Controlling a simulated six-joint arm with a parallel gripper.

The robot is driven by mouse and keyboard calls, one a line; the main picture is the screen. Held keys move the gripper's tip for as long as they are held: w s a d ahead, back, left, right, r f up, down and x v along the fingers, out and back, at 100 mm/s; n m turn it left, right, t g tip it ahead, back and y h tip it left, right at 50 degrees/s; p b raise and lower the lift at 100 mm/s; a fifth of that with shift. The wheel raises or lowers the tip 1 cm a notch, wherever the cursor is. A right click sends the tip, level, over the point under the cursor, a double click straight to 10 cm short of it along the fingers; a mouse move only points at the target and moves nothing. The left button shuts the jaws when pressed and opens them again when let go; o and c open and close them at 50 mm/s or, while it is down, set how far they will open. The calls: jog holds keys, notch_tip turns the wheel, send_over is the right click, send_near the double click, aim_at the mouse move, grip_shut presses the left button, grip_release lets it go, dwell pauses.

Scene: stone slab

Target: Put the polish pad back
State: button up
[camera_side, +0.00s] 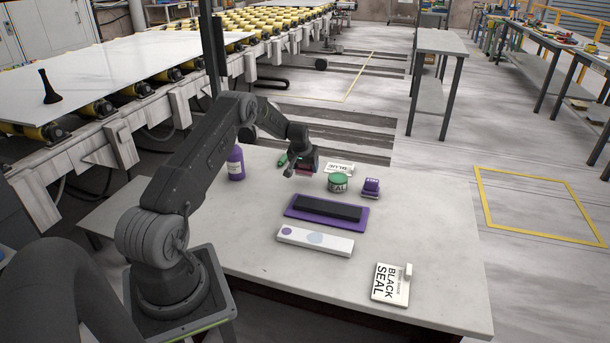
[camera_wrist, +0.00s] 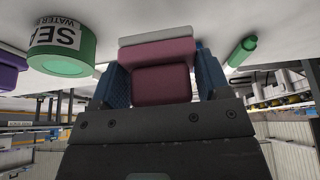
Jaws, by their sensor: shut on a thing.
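My gripper (camera_side: 302,171) is over the far part of the stone slab (camera_side: 243,240). In the wrist view its two blue fingers (camera_wrist: 161,75) are closed on the sides of a maroon block with a pale grey layer, which I take to be the polish pad (camera_wrist: 160,52). In the side view only a little maroon of the pad (camera_side: 303,168) shows at the fingers. Whether the pad touches the slab or hangs just above it, I cannot tell.
Nearer lie a purple block (camera_side: 371,187), a purple tray (camera_side: 295,210) with a black bar, a white strip (camera_side: 338,246) and a black-lettered pack (camera_side: 390,284).

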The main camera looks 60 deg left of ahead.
aim_at(305, 175)
jog(key=shift+f, duration=1.85)
jog(key=shift+f, duration=0.2)
jog(key=o, duration=0.8)
